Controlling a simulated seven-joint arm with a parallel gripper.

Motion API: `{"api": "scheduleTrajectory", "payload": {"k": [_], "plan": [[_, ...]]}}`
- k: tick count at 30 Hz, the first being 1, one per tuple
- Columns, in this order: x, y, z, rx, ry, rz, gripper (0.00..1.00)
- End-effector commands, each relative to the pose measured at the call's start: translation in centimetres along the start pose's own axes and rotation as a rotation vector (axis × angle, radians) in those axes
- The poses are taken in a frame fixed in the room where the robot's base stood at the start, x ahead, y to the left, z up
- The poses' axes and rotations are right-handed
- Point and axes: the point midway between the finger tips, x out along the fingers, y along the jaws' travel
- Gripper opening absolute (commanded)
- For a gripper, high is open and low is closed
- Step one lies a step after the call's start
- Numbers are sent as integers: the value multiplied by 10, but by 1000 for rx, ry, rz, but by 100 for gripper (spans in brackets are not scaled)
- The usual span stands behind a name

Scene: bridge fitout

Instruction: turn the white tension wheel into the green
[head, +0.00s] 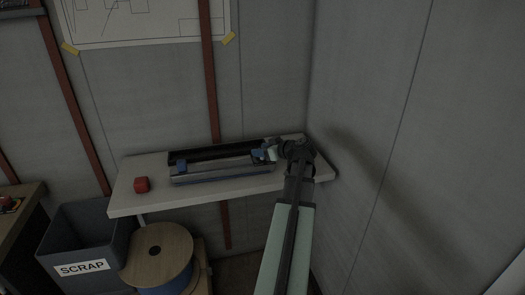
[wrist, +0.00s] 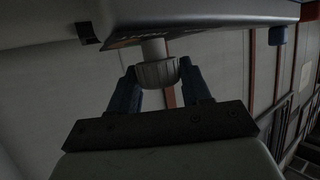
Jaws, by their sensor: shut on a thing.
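The white tension wheel (wrist: 157,73) is a ribbed knob on a short pale shaft, under the body of a device in the wrist view. My gripper (wrist: 162,80) has its two dark blue fingers on either side of the wheel and is shut on it. In the head view my gripper (head: 272,150) is at the right end of the long dark device (head: 222,176) on the shelf. A strip of coloured marking (wrist: 140,40) shows on the device's edge in the wrist view, mostly cut off by the angle. I cannot make out a green zone or a pointer.
The white shelf (head: 125,195) meets the wall close to my arm on the right. A red block (head: 141,185) sits at its left. Below are a scrap bin (head: 82,268) and a cable reel (head: 158,250).

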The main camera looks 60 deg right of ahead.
Motion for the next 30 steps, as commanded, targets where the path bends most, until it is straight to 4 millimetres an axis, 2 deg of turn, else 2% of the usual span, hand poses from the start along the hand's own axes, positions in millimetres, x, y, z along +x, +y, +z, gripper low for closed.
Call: {"api": "scheduleTrajectory", "payload": {"k": [1, 15, 30], "plan": [[-1, -4, 1, 13, 1, 36, 17], [0, -2, 0, 164, 2, 402, 17], [0, 0, -1, 241, 2, 585, 17]]}}
